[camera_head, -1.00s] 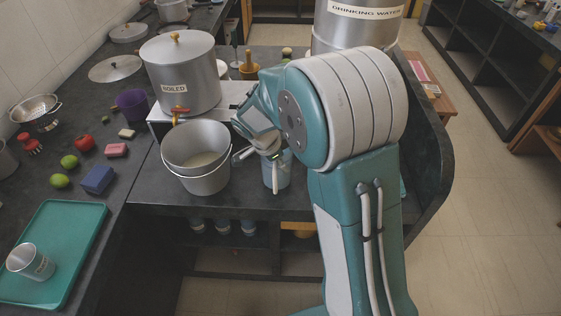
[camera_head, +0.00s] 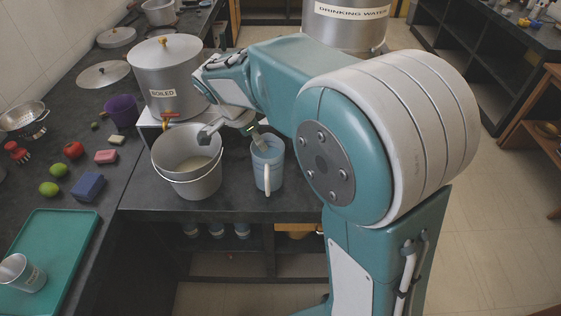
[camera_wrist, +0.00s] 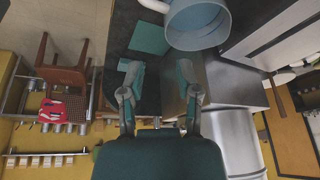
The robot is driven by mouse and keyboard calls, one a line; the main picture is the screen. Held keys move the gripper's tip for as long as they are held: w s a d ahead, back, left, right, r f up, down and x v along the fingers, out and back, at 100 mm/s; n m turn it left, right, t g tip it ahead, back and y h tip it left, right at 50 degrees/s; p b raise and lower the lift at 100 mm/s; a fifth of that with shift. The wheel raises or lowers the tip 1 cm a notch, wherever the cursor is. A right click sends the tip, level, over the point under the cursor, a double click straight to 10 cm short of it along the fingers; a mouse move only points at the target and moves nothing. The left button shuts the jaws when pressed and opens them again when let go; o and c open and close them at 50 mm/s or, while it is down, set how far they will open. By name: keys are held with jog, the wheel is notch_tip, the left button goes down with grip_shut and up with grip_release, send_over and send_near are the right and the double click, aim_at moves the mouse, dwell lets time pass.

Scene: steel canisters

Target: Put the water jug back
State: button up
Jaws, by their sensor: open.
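The light blue water jug (camera_head: 268,172), with a pale handle facing the front, stands upright on the dark counter to the right of the steel bucket. My gripper (camera_head: 232,136) is open and empty, just above and left of the jug, near the bucket's right rim. In the wrist view my gripper's two fingers (camera_wrist: 160,82) are spread with nothing between them. A light blue round vessel, apparently the jug (camera_wrist: 198,24), shows beyond them at the top. Whether a finger touches the jug is unclear.
The steel bucket (camera_head: 190,183) stands beside the jug. The canister marked "BOILED" (camera_head: 172,72) is behind it, and the "DRINKING WATER" canister (camera_head: 345,32) is at the back, partly behind my arm. A green tray (camera_head: 62,232) holds a steel cup (camera_head: 28,275) at left.

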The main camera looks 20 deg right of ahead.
jog(key=s+d+r+n+t+y, duration=0.2)
jog(key=s+r+n, duration=0.1)
jog(key=s+n, duration=0.5)
jog(key=s+d+r+n+t+y, duration=0.1)
jog(key=s+r+n+t+y, duration=0.1)
jog(key=s+n, duration=0.6)
jog(key=s+r, duration=0.1)
jog(key=s, duration=0.5)
jog(key=shift+d+t, duration=0.3)
jog(key=shift+d, duration=0.1)
